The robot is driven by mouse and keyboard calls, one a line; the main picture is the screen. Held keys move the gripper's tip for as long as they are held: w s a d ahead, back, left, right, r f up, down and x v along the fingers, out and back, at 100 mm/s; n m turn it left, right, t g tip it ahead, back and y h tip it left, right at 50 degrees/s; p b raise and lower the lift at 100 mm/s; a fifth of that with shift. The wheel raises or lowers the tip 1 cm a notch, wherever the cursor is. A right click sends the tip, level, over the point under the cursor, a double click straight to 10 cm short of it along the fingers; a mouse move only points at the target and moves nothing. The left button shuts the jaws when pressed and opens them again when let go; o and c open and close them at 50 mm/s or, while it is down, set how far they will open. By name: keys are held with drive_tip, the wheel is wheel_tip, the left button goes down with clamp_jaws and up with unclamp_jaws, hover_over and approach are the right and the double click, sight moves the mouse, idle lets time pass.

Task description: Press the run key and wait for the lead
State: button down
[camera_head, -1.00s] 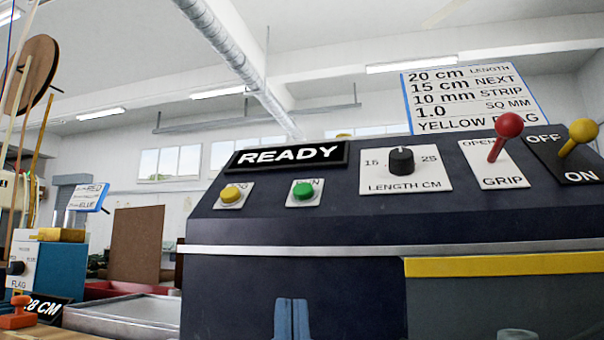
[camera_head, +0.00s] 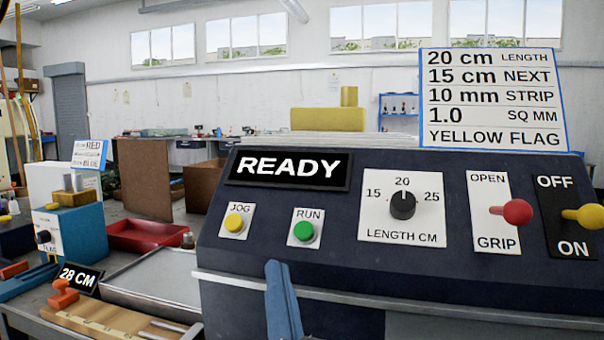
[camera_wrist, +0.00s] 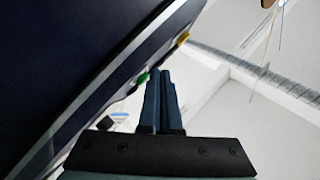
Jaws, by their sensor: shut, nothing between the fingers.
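The green RUN key (camera_head: 304,231) sits on a white plate on the sloped dark panel (camera_head: 340,270) of the machine. The display (camera_head: 289,168) above it reads READY. My gripper (camera_head: 277,268) is shut and empty; its blue fingers show just below and left of the RUN key, apart from it as far as I can tell. In the wrist view the closed fingers of my gripper (camera_wrist: 163,75) point along the panel, with the green key (camera_wrist: 142,78) beside their tips at the left. No lead can be made out.
On the panel are the yellow JOG key (camera_head: 234,222), the length knob (camera_head: 402,205) near 20, the red grip lever (camera_head: 517,212) and the yellow on/off lever (camera_head: 588,216). A job card (camera_head: 492,100) stands behind. A metal tray (camera_head: 150,287) and red bin (camera_head: 145,236) lie left.

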drive_tip(key=r+p, duration=0.1)
drive_tip(key=p, duration=0.2)
drive_tip(key=w+r+m+p, duration=0.1)
drive_tip(key=r+p, duration=0.1)
drive_tip(key=p, duration=0.1)
drive_tip(key=shift+r+m+g, duration=0.1)
drive_tip(key=shift+m+g, duration=0.2)
drive_tip(key=shift+g, duration=0.1)
drive_tip(key=s+r+m+g+p, duration=0.4)
drive_tip(key=r+m+p, duration=0.5)
drive_tip(key=p, duration=2.9)
drive_tip(key=d+m, duration=0.1)
drive_tip(key=m, duration=0.2)
drive_tip(key=shift+s+r+m+g+h, duration=0.15)
drive_tip(key=shift+s+m+g+h, duration=0.15)
drive_tip(key=shift+s+g+h, duration=0.1)
